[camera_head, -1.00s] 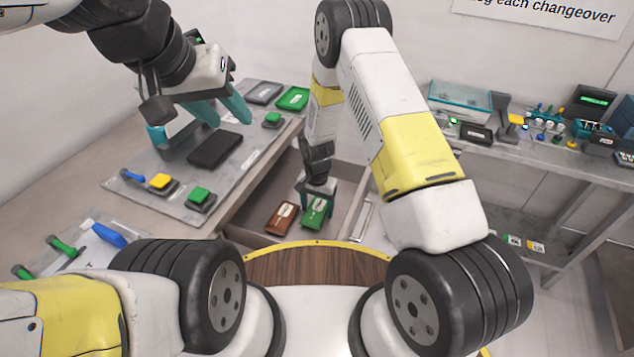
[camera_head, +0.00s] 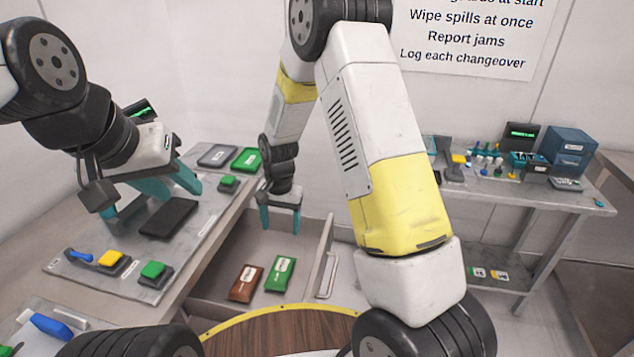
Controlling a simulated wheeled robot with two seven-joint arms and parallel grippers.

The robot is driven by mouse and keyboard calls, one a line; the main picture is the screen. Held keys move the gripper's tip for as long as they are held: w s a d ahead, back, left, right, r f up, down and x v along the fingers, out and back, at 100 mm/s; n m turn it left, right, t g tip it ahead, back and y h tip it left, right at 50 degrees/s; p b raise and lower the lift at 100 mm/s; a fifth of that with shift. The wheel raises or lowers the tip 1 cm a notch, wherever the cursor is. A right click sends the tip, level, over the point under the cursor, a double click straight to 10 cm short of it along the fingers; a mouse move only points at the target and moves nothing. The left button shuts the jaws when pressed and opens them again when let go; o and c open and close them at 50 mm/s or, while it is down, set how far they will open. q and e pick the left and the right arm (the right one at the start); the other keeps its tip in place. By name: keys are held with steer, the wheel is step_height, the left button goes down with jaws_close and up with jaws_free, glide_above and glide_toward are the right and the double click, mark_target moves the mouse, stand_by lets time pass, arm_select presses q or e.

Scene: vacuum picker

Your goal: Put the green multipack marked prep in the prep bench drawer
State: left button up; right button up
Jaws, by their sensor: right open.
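The green multipack (camera_head: 280,274) with a white label lies flat in the open prep bench drawer (camera_head: 238,300). A brown pack (camera_head: 245,283) lies just to its left in the same drawer. My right gripper (camera_head: 280,225) is open and empty, above the drawer and clear of the green pack. My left gripper (camera_head: 155,203) is over the bench at the left, its teal fingers apart, close to a dark flat pad (camera_head: 169,218). The lettering on the green pack is too small to read.
The bench holds a green tray (camera_head: 246,160), a grey tray (camera_head: 217,156), and blocks with yellow (camera_head: 110,258) and green (camera_head: 152,270) tops. The drawer front (camera_head: 318,262) stands pulled out. A side table (camera_head: 520,185) at right carries small tools and a blue box (camera_head: 567,149).

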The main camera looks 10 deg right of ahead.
steer(key=s+d+r+n+t, duration=0.1)
steer(key=s+d+r, duration=0.2)
steer(key=r, duration=0.4)
steer(key=s+d+r+t+y, duration=0.1)
steer(key=s+d+r, duration=0.1)
steer(key=r, duration=0.5)
steer(key=s+d+r+n+t, duration=0.1)
steer(key=s+d+r, duration=0.2)
steer(key=r, duration=0.4)
steer(key=s+d+r+n+t, duration=0.1)
steer(key=s+d+r, duration=0.1)
steer(key=s+r, duration=0.2)
steer(key=s+d+r+n+t, duration=0.1)
steer(key=s+d+r, duration=0.2)
steer(key=s, duration=0.7)
steer(key=shift+r+n+t+y, duration=0.3)
steer(key=shift+r+n, duration=0.1)
steer(key=shift+r, duration=0.4)
steer(key=shift+s, duration=0.1)
